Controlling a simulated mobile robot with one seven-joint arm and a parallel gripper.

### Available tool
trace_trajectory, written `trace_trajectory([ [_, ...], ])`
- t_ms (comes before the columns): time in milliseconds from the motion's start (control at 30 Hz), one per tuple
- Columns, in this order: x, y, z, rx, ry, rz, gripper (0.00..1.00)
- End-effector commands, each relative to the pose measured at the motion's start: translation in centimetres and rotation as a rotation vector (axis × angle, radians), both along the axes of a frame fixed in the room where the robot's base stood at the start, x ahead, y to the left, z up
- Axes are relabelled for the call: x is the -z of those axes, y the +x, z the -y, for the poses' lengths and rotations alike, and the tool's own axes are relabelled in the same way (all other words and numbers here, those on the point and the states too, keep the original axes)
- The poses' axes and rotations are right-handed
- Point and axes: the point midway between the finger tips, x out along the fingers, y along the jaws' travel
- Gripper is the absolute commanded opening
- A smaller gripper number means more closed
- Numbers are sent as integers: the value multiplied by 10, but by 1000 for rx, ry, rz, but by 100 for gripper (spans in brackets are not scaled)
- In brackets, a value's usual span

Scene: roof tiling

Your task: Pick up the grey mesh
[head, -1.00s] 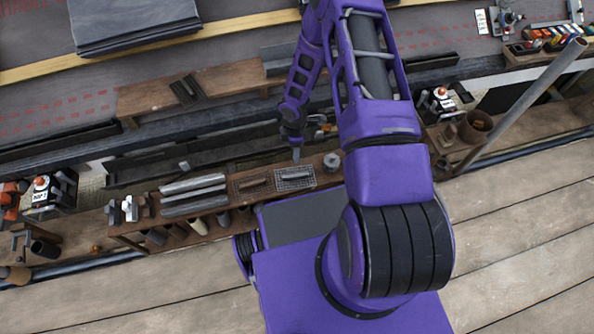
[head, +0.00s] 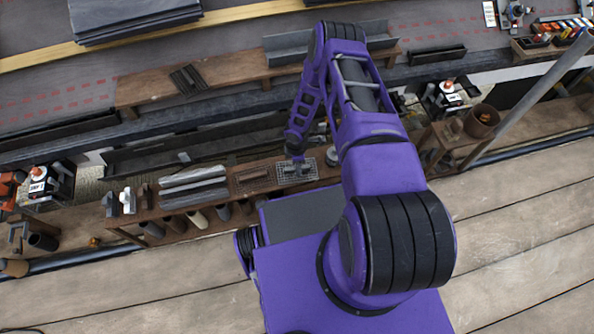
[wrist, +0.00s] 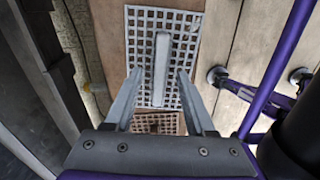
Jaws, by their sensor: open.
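The grey mesh (head: 312,172) is a flat grid with a raised grey bar along its middle. It lies on the narrow wooden bench below my arm. In the wrist view the grey mesh (wrist: 146,62) fills the upper middle, with its bar running between my two fingers. My gripper (wrist: 160,90) is open, one finger on each side of the bar, and holds nothing. In the head view my gripper (head: 297,163) is over the mesh and hides part of it. I cannot tell whether the fingertips touch the mesh.
A brown mesh (head: 253,178) lies beside the grey one on the bench; the brown mesh (wrist: 155,123) also shows below it in the wrist view. Grey rolls (head: 192,186) lie further left. A long wooden shelf (head: 222,80) runs behind. A grey pole (head: 535,95) leans at the right.

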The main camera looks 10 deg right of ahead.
Motion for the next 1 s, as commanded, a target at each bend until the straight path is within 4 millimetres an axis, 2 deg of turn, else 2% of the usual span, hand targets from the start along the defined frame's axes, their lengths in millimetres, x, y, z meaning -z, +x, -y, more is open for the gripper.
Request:
trace_trajectory([
  [100,8,0,0,0,0,0,55],
  [300,8,0,0,0,0,0,55],
  [367,8,0,0,0,0,0,46],
  [600,8,0,0,0,0,0,3],
  [633,8,0,0,0,0,0,0],
  [1000,7,0,0,0,0,0,0],
])
